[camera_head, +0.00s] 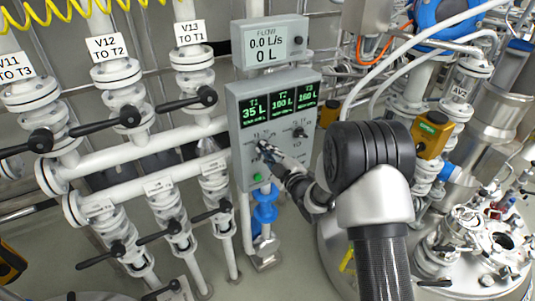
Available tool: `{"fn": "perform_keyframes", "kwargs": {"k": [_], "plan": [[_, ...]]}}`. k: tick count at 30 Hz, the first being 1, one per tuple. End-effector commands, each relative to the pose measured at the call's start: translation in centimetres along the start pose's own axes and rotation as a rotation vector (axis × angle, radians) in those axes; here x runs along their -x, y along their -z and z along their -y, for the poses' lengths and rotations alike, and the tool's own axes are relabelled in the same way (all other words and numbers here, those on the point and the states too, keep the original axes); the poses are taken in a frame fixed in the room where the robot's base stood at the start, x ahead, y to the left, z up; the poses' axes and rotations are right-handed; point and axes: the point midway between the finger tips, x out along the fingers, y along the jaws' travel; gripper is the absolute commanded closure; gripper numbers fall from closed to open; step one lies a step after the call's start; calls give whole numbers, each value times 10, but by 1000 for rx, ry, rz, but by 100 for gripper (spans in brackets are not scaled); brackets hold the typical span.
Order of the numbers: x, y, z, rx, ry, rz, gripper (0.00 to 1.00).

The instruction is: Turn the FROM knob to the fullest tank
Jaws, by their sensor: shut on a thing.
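The grey control panel (240,118) stands at the centre of the head view. Its three displays read about 35 L for T1 (255,111), 100 L for T2 (282,102) and 160 L for T3 (307,95); the digits are small. My gripper (268,150) is at the panel's lower left, shut on the FROM knob, which it mostly hides. The knob's pointing direction cannot be seen. The TO knob (299,132) sits to the right, clear of the gripper. A green button (257,177) is below.
A flow display (270,43) above the panel reads 0.0 L/s and 0 L. White pipes and valves with black handles (185,102) stand close on the left. A steel vessel (470,240) with fittings and hoses fills the right. Blue fittings (265,205) are below the panel.

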Motion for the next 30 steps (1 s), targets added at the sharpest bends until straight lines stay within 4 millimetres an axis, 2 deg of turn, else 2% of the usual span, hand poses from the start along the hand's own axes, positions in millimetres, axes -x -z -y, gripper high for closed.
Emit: {"fn": "perform_keyframes", "kwargs": {"k": [30], "plan": [[0, -1, 0, -949, -1, -1, 100]]}}
